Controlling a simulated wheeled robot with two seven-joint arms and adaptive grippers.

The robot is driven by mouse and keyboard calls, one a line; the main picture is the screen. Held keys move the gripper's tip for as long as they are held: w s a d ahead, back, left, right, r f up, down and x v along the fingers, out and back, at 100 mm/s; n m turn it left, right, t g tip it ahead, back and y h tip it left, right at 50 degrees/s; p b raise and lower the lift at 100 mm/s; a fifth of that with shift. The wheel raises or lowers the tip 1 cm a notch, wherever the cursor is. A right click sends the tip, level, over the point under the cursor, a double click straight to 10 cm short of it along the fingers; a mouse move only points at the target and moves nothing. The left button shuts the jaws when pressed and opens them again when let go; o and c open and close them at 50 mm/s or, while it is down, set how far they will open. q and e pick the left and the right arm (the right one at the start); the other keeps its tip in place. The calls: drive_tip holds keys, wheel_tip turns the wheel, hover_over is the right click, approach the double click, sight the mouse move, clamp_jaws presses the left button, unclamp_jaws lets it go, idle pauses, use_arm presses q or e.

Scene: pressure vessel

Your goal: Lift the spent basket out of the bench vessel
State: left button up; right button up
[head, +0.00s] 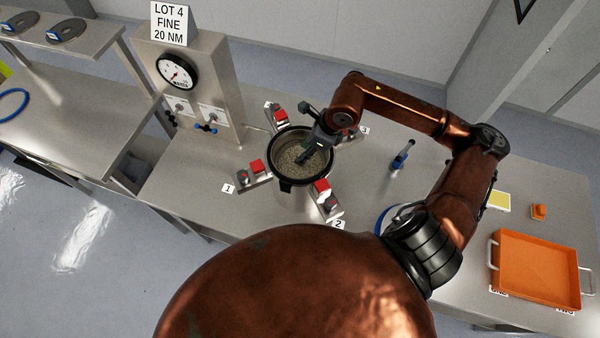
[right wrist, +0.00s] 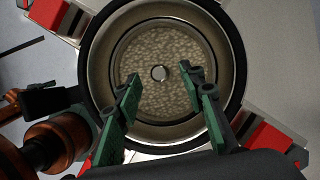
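The bench vessel (head: 285,183) stands open on the steel bench, with a dark rim. The spent basket (head: 290,158) sits inside it, filled with pale grainy material; in the right wrist view the basket (right wrist: 165,103) shows a small round knob (right wrist: 159,73) at its middle. My right gripper (head: 308,156) reaches down over the vessel's mouth. In the right wrist view its green-padded fingers (right wrist: 162,86) are spread apart on either side of the knob, with gaps to it. I cannot tell their exact height above the knob. My left gripper is not in view.
Red-blocked clamps (head: 257,166) numbered on labels surround the vessel. A gauge panel (head: 195,85) stands behind left. A blue-and-black tool (head: 401,158) stands upright to the right. An orange tray (head: 535,268) with handles lies at far right, near a yellow pad (head: 498,201) and small orange object (head: 539,212).

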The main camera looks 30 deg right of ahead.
sight(300, 170)
drive_tip(key=shift+p+x, duration=0.35)
drive_tip(key=shift+x, duration=1.65)
drive_tip(key=shift+s, duration=0.1)
drive_tip(key=shift+c, duration=0.4)
clamp_jaws()
drive_tip(key=shift+r, duration=0.15)
